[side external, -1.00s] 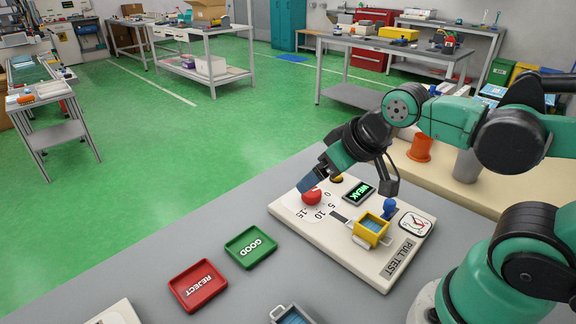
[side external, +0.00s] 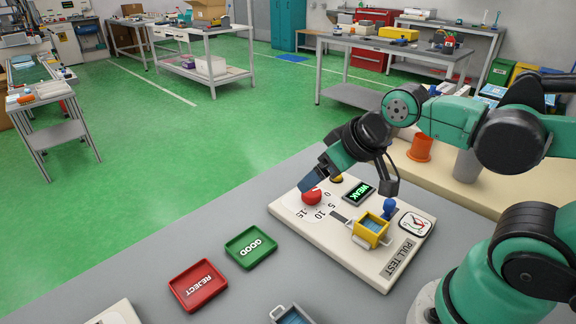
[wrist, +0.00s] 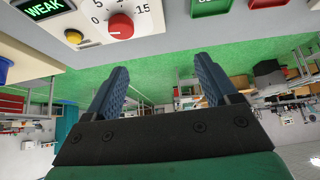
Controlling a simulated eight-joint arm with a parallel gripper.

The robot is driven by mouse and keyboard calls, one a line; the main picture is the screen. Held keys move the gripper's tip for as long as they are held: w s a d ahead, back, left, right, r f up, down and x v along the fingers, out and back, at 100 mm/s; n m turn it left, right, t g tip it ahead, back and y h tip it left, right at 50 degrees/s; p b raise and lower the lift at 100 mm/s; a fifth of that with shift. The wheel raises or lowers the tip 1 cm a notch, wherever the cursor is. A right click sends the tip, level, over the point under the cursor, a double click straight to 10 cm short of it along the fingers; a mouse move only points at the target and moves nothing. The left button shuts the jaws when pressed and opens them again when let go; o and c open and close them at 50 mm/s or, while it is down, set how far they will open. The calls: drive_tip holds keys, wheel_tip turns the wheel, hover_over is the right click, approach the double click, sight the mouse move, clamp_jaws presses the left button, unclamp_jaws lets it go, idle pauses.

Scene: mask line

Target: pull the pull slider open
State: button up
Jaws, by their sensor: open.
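The pale PULL TEST board (side external: 356,262) lies on the grey bench. A blue knob-topped piece (side external: 389,207), which looks like the pull slider, stands on it beside a yellow holder (side external: 370,231) with a blue inside. A red dial knob (side external: 311,197) with a number scale sits at the far left of the board; it shows at the top of the wrist view (wrist: 121,26). My gripper (side external: 311,182) is close by the red knob in the side view, away from the slider. In the wrist view my gripper's (wrist: 160,66) blue fingers are apart and empty. Contact with the knob cannot be told.
A WEAK display (side external: 359,192) and a round gauge (side external: 415,224) are on the board. A green GOOD tray (side external: 250,247) and a red REJECT tray (side external: 198,285) lie to the left. An orange cup (side external: 420,148) stands behind. Bench between the trays and board is clear.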

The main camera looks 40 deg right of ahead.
drive_tip(key=shift+d, duration=0.3)
drive_tip(key=shift+c, duration=0.9)
drive_tip(key=n+g, duration=0.7)
drive_tip(key=n, duration=0.2)
hover_over(391, 201)
wheel_tip(391, 201, down, 4)
drive_tip(key=shift+f, duration=2.8)
clamp_jaws()
